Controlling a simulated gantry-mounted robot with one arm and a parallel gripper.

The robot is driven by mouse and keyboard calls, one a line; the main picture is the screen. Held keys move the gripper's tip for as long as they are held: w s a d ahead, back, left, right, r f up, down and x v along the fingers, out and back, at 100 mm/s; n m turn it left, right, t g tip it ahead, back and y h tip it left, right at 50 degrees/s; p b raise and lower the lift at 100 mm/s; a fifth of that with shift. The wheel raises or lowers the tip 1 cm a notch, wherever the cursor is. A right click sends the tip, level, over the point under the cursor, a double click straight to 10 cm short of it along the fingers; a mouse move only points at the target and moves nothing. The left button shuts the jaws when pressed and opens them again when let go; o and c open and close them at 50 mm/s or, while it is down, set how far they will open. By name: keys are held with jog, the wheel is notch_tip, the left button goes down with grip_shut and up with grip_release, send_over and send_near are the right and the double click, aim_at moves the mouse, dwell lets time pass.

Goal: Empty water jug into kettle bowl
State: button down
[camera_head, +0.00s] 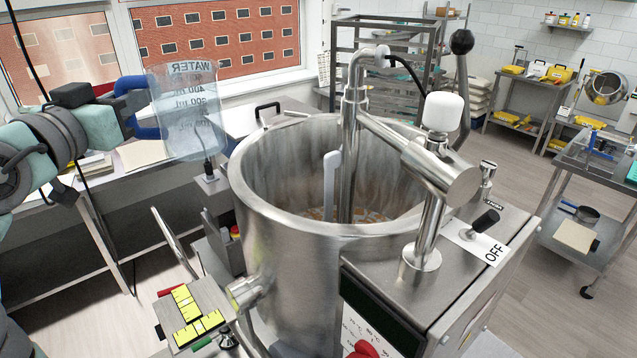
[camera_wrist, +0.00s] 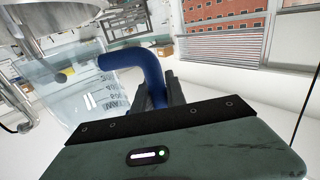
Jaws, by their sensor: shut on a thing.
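The clear water jug (camera_head: 188,120), marked "WATER" with a scale in ml, is held in the air left of the kettle bowl (camera_head: 285,235). It looks close to upright, and its lower part looks tinted as if by water. My gripper (camera_head: 127,102) is shut on the jug's blue handle from the left. In the wrist view the handle (camera_wrist: 150,70) lies between my gripper's dark fingers (camera_wrist: 157,92), with the jug (camera_wrist: 85,92) at the left. The kettle bowl is a tall, open steel vessel with a little brownish-white matter at its bottom.
A steel stirrer arm (camera_head: 350,130) and a white-capped post (camera_head: 443,115) stand over the bowl's middle and right side. A pale bar (camera_head: 330,185) stands inside it. A control box with an "OFF" lever (camera_head: 485,222) is at right. The bowl's left opening is clear.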

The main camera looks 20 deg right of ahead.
jog(key=s+a+p, duration=0.1)
jog(key=s+a, duration=0.1)
jog(key=s, duration=0.5)
jog(key=shift+s, duration=0.35)
dwell(0.7)
